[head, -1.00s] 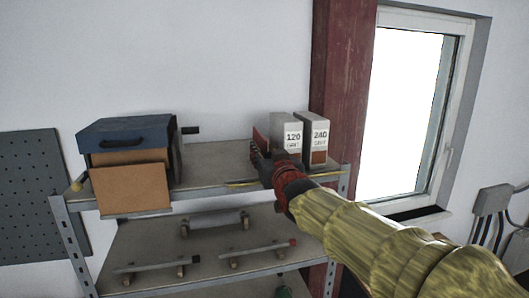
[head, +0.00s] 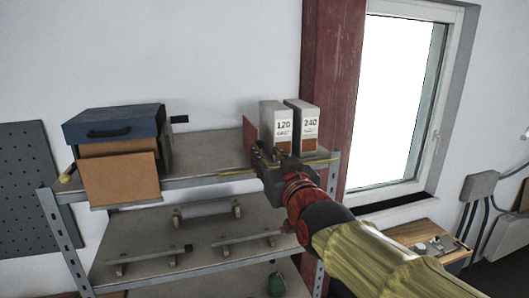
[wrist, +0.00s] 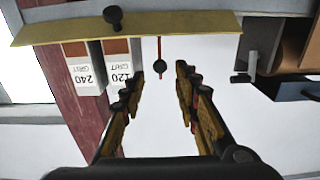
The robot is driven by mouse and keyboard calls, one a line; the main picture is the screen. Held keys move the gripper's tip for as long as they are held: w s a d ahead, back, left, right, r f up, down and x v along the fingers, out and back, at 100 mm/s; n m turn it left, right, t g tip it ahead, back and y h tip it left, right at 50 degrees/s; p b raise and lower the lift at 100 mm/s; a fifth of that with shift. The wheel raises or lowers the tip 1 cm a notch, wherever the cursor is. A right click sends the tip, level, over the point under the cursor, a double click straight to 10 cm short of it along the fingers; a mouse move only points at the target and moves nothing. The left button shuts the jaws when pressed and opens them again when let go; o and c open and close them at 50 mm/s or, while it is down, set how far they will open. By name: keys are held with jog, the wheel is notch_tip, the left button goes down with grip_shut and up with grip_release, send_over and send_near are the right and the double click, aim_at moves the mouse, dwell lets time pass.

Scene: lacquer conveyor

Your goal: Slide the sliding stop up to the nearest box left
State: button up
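The sliding stop, a thin red plate (head: 250,134), stands upright on the top shelf, left of the grey box marked 120 (head: 272,118). A small gap shows between them. In the wrist view the stop (wrist: 160,50) is nearly edge-on, with a dark knob (wrist: 159,68) at its end. The 120 box (wrist: 119,68) is beside it there, upside down. My gripper (head: 262,160) is at the shelf's front edge, in front of the stop and the 120 box. In the wrist view my gripper (wrist: 160,72) is open and empty, with the knob between its fingertips.
A second box, marked 240 (head: 308,125), stands right of the 120 box. A yellow strip (wrist: 200,28) runs along the shelf front. A blue-lidded box with a brown front (head: 115,125) sits at the shelf's left. The shelf (head: 205,155) is clear between. A red post (head: 330,70) rises behind.

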aim_at(260, 145)
jog(key=shift+o, duration=0.4)
jog(key=shift+r+p, duration=0.1)
jog(key=shift+p, duration=0.3)
jog(key=p, duration=0.3)
jog(key=shift+s+r+p, duration=0.1)
jog(key=shift+r+p, duration=0.05)
jog(key=shift+p, duration=0.15)
jog(key=shift+f+p+x, duration=0.15)
jog(key=shift+p+x, duration=0.5)
jog(key=shift+x, duration=1.3)
jog(key=shift+f+p+x, duration=0.15)
jog(key=shift+p+x, duration=0.45)
jog(key=shift+x, duration=1.35)
jog(key=shift+c, duration=1.2)
grip_shut()
